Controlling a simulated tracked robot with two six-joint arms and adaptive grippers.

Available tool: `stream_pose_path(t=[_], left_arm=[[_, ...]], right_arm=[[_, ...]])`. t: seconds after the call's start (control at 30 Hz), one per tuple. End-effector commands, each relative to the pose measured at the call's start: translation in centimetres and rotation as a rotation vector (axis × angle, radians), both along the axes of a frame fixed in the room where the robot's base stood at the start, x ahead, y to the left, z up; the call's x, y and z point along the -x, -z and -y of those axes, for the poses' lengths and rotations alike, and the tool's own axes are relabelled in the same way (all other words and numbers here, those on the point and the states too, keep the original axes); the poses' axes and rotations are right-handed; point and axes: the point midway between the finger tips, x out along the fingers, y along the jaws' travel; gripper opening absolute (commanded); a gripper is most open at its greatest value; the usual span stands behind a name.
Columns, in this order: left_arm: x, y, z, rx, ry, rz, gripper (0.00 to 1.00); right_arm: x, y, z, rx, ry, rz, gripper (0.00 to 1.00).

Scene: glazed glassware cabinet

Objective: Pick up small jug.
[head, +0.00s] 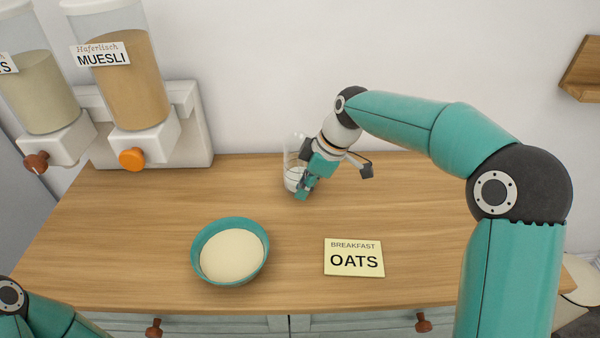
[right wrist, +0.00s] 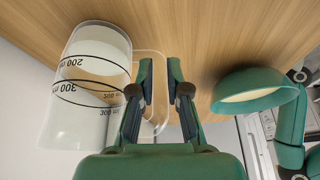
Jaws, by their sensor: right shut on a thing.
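The small jug (head: 290,178) is a clear measuring jug with dark markings, near the back of the wooden counter. It looks upright; I cannot tell whether its base touches the counter. In the right wrist view the jug (right wrist: 85,90) is on the left, with a clear handle loop reaching between my fingers. My right gripper (head: 303,192) is at the jug's right side, shut on its handle; its fingers (right wrist: 160,68) also show in the right wrist view. My gripper hides part of the jug in the head view. Only a piece of my left arm shows, at the lower left.
A teal bowl (head: 197,262) with pale contents stands at the front of the counter (head: 120,225). A "Breakfast Oats" card (head: 354,262) lies to its right. A muesli dispenser (head: 130,85) and another dispenser (head: 45,95) stand at the back left. The counter's right part is clear.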

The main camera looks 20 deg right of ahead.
Motion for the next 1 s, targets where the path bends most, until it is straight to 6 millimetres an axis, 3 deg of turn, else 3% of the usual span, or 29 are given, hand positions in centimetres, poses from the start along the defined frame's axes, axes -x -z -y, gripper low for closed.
stream_pose_path(t=[0.63,1.0], left_arm=[[0.0,0.0,0.0,0.000,0.000,0.000,0.40],[0.0,-0.1,0.0,0.000,0.000,0.000,0.40]], right_arm=[[0.0,-0.5,0.1,-0.001,0.001,0.003,0.00],[-0.1,-2.8,0.1,-0.001,0.003,0.006,0.00]])
